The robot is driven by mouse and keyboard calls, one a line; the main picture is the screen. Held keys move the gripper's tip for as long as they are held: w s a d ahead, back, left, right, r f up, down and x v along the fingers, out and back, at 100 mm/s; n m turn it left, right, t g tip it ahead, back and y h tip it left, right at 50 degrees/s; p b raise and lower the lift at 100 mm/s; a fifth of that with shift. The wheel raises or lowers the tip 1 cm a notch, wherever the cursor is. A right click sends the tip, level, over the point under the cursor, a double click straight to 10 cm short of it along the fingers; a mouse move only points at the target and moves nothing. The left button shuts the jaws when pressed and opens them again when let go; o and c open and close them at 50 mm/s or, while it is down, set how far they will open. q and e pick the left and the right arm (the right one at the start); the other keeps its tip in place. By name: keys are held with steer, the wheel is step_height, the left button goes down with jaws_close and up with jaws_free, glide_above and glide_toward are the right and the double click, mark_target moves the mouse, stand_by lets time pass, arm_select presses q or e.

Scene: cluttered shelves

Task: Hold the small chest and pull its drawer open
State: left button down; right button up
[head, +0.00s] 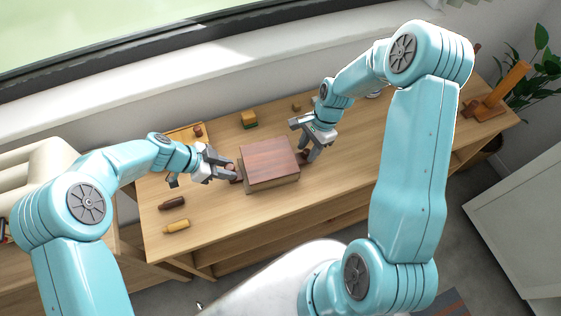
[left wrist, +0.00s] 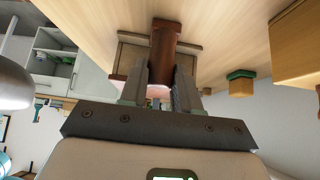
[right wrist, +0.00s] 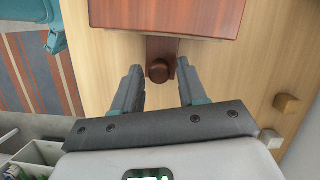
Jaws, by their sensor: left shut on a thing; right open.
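The small chest (head: 270,165) has a reddish-brown top and a paler body, and sits on the wooden table. Its body also shows in the left wrist view (left wrist: 130,52). My left gripper (head: 231,171) is at its left side, shut on a reddish-brown handle (left wrist: 163,45) that sticks out from the chest. My right gripper (head: 307,147) is at the right side, open. In the right wrist view a round brown knob (right wrist: 158,70) lies between its spread fingers, with a gap on both sides. The knob's side of the chest is mostly hidden in the head view.
A dark brown bottle (head: 173,203) and a yellow bottle (head: 177,226) lie at the table's left. A tray (head: 180,133), a yellow-green block (head: 249,119) and a small wooden block (head: 296,106) are behind. A wooden stand (head: 495,95) is at the far right. The table right of the chest looks mostly clear.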

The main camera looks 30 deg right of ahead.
steer(key=shift+c, duration=0.3)
jaws_close()
steer(key=shift+s+d, duration=0.45)
steer(key=shift+d, duration=0.9)
steer(key=shift+s+d, duration=0.4)
steer(key=shift+d, duration=1)
steer(key=shift+s+d, duration=0.45)
steer(key=shift+d, duration=0.9)
steer(key=shift+s+d, duration=0.1)
steer(key=shift+d, duration=0.25)
steer(key=shift+o, duration=1.5)
jaws_free()
steer(key=v, duration=1.2)
